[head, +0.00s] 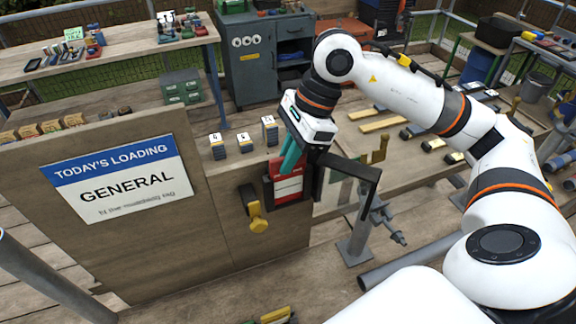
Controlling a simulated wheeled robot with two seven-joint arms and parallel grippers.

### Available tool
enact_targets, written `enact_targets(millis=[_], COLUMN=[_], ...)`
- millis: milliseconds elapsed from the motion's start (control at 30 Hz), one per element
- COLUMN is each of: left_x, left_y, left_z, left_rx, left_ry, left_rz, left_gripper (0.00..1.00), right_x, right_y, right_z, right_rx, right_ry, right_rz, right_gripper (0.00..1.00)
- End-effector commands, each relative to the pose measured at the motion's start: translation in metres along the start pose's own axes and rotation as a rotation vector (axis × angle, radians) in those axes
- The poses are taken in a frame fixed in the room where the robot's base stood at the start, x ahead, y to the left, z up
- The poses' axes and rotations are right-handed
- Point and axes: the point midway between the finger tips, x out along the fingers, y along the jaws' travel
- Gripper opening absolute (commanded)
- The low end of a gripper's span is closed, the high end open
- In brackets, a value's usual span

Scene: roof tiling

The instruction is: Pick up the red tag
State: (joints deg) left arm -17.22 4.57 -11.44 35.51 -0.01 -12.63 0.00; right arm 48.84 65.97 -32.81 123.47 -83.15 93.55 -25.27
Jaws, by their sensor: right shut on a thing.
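The red tag (289,188), red with a pale band, is at the right part of the wooden panel's face. My right gripper (296,172) comes down on it from above and is shut on it. The gripper covers part of the tag's upper edge. I cannot tell whether the tag still touches the panel behind. My left gripper is not in view.
A yellow knob on a dark plate (258,223) is just below left of the tag. A wooden panel (215,225) carries a loading sign (125,180). Small numbered blocks (243,142) stand on its top. A grey post (358,238) with a clamp stands at right.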

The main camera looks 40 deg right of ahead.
Motion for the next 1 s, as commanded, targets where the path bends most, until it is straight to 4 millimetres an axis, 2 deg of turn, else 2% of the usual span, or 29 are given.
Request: enact_targets(millis=[167, 367, 1000], left_x=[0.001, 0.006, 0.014], left_y=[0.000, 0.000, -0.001], left_z=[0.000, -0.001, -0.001], left_rx=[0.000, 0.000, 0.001], left_ry=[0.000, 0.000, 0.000], left_rz=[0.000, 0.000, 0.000], left_gripper=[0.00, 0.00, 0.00], right_x=[-0.006, -0.028, -0.138], right_y=[0.001, 0.001, 0.000], right_z=[-0.003, -0.012, -0.058], right_rx=[0.000, -0.002, -0.002], right_ry=[0.001, 0.003, 0.002], right_rz=[0.001, 0.003, 0.002], right_gripper=[0.00, 0.00, 0.00])
